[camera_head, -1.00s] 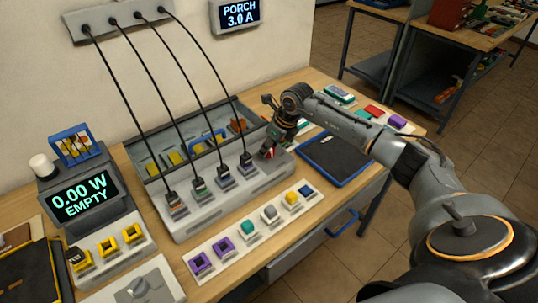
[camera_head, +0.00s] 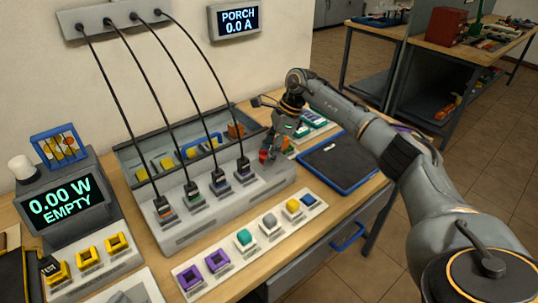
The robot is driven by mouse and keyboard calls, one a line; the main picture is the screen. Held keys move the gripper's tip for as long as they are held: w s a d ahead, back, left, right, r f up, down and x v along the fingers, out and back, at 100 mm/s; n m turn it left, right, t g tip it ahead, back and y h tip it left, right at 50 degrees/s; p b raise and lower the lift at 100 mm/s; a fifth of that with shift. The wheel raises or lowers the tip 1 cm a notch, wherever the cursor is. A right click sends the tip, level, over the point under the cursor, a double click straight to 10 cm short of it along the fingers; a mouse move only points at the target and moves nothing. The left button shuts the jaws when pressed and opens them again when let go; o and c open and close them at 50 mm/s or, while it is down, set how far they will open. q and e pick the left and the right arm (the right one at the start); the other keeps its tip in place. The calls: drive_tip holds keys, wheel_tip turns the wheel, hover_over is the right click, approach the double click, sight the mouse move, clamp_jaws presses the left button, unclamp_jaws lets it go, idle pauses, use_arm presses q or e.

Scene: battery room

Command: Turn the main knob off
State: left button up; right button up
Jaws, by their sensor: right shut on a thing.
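A pale grey charging block (camera_head: 178,238) stands on the wooden bench with four black-cabled plugs in its top. A small red part (camera_head: 265,156), which looks like the main knob, is at the block's far right end. My right gripper (camera_head: 270,150) reaches down there from the right and is shut on this red part. The fingers hide most of it, so its turned position cannot be read. The wall display (camera_head: 235,19) reads "PORCH 0.0 A". My left gripper is out of view.
A row of coloured blocks (camera_head: 243,238) lies in front of the charging block. A blue-edged dark tray (camera_head: 338,162) is right of my gripper. A meter (camera_head: 64,203) reads "0.00 W EMPTY". A grey open bin (camera_head: 128,158) stands behind. Black cables hang from the wall strip.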

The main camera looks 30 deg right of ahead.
drive_tip(key=shift+n+g, duration=0.3)
drive_tip(key=shift+n, duration=0.2)
drive_tip(key=o, duration=1.1)
drive_tip(key=shift+o, duration=0.2)
drive_tip(key=shift+d+r, duration=0.15)
drive_tip(key=shift+r, duration=0.1)
drive_tip(key=v, duration=1.1)
drive_tip(key=shift+r, duration=0.2)
drive_tip(key=shift+s+d, duration=0.1)
drive_tip(key=shift+d, duration=0.05)
